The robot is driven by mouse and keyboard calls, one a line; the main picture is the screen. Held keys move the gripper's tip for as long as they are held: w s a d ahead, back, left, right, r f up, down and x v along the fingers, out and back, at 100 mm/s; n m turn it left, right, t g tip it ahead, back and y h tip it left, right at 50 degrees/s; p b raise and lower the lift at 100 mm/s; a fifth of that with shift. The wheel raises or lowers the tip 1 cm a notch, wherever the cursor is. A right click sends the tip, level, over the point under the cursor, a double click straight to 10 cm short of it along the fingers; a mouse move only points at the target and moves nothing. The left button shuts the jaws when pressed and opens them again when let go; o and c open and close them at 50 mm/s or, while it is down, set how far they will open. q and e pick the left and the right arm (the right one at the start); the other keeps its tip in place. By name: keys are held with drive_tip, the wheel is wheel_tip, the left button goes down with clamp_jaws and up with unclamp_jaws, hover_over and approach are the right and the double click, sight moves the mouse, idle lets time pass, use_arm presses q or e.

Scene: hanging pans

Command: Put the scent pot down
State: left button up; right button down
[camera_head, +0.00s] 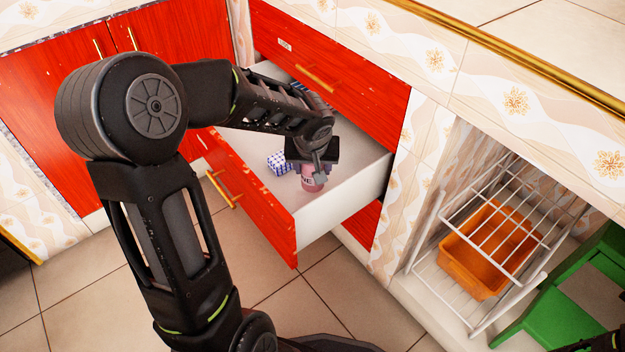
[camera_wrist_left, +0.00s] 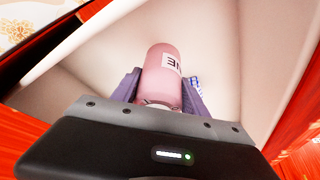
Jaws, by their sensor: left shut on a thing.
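The scent pot (camera_head: 312,181) is a small pink cylinder with a white label bearing dark letters. My left gripper (camera_head: 313,172) is shut on it, inside the open drawer (camera_head: 345,200) with a red front and pale inner walls. In the left wrist view the scent pot (camera_wrist_left: 166,72) lies between the two fingers of the left gripper (camera_wrist_left: 160,90). I cannot tell whether the pot's base touches the drawer floor. My right gripper is not in view.
A blue-and-white patterned box (camera_head: 279,162) lies in the drawer just left of the pot. A shut red drawer (camera_head: 340,60) is above. A white wire rack (camera_head: 480,250) with an orange bin (camera_head: 478,270) and a green stool (camera_head: 560,310) stand at right.

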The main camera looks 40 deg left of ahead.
sight(313, 181)
use_arm(q)
wheel_tip(313, 181, down, 4)
drive_tip(key=shift+f+b, duration=0.1)
drive_tip(key=shift+b, duration=0.95)
drive_tip(key=shift+f, duration=0.35)
drive_tip(key=shift+f+b, duration=0.2)
drive_tip(key=shift+b, duration=0.15)
drive_tip(key=o, duration=1.5)
drive_tip(key=shift+r, duration=0.1)
